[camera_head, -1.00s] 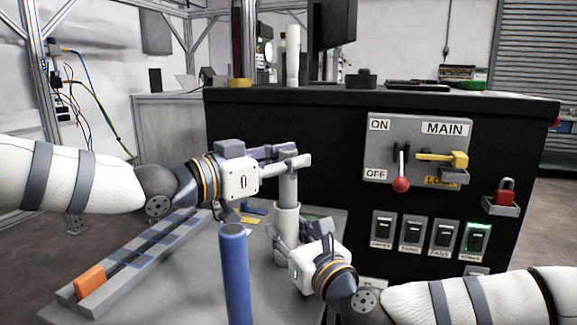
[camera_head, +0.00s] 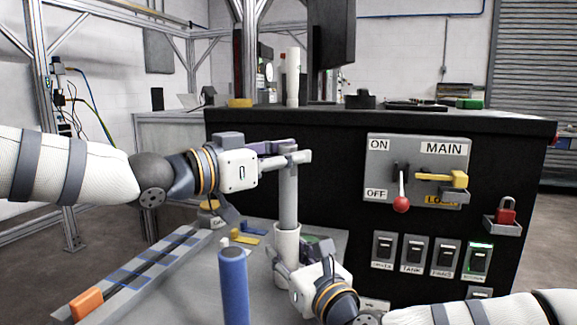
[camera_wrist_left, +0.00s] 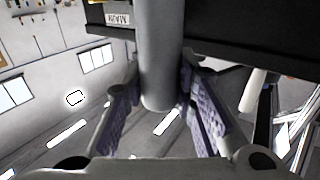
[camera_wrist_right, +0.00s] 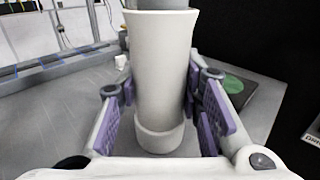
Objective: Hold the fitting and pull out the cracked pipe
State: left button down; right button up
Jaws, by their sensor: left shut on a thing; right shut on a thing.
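The grey pipe (camera_head: 288,200) stands upright in the white fitting (camera_head: 287,245) on the bench. I see no crack on it. My left gripper (camera_head: 286,158) is shut on the pipe near its top. In the left wrist view the pipe (camera_wrist_left: 160,60) runs between the purple finger pads. My right gripper (camera_head: 300,262) is low at the bench, shut around the fitting. In the right wrist view the fitting (camera_wrist_right: 160,70) stands between the pads, with the pipe (camera_wrist_right: 158,4) at its mouth. The pipe's lower end is hidden.
A blue pipe (camera_head: 233,285) stands upright in front. A grey rail (camera_head: 140,270) with an orange block (camera_head: 87,305) lies left on the bench. A black cabinet (camera_head: 340,200) with a switch panel (camera_head: 417,150) stands close behind the pipe and to the right.

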pick_arm(q)
jog(key=shift+r, duration=0.4)
jog(key=shift+r, duration=1.5)
jog(key=shift+r, duration=0.1)
jog(key=shift+r, duration=1.4)
pick_arm(e)
jog(key=o, duration=1.2)
